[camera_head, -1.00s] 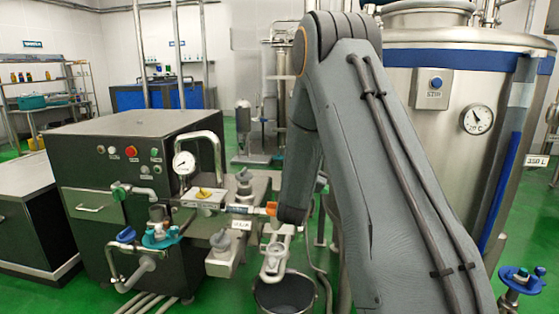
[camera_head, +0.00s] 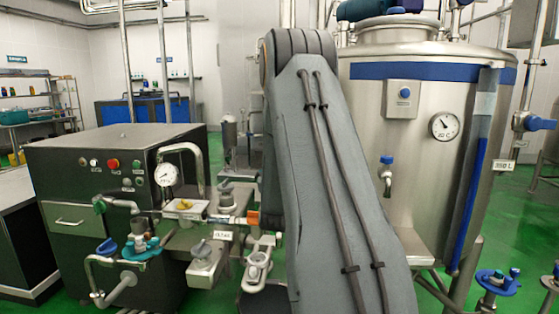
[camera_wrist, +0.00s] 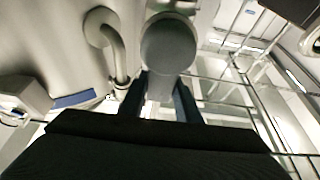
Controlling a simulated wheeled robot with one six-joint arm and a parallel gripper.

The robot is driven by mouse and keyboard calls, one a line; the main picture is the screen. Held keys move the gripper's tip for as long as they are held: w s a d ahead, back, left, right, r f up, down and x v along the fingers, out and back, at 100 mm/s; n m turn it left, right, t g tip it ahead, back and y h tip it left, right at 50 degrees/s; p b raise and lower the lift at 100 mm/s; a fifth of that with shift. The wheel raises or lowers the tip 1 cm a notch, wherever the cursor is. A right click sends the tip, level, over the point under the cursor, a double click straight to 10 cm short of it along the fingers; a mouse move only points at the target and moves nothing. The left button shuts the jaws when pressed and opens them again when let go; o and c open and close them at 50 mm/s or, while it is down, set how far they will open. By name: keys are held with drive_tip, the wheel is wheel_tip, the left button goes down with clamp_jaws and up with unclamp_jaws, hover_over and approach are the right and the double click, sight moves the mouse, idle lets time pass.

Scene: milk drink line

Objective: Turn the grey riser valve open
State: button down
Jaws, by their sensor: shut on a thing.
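In the wrist view, a grey rounded valve part (camera_wrist: 168,45) stands between the dark fingers of my gripper (camera_wrist: 164,82). A paler grey stem or bar runs down from it between the fingers. My gripper is shut on this grey part, which I take to be the riser valve's handle. How far the valve is turned cannot be told. In the head view my grey arm rises in the middle and hides my gripper and the grey valve behind it.
A steel tank (camera_head: 415,140) with a gauge (camera_head: 444,126) stands right of my arm. A dark machine cabinet (camera_head: 75,180) with pipework, a gauge (camera_head: 166,175) and a teal-topped valve (camera_head: 141,247) is at left. Blue-handled valves (camera_head: 498,282) stand at lower right.

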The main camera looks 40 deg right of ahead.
drive_tip(key=c, duration=1.3)
unclamp_jaws()
drive_tip(key=shift+c, duration=0.2)
drive_tip(key=shift+a+f, duration=0.1)
drive_tip(key=b+v, duration=0.1)
drive_tip(key=v, duration=0.6)
drive_tip(key=shift+s+a+b, duration=0.2)
drive_tip(key=shift+a+b, duration=0.05)
drive_tip(key=shift+b, duration=0.05)
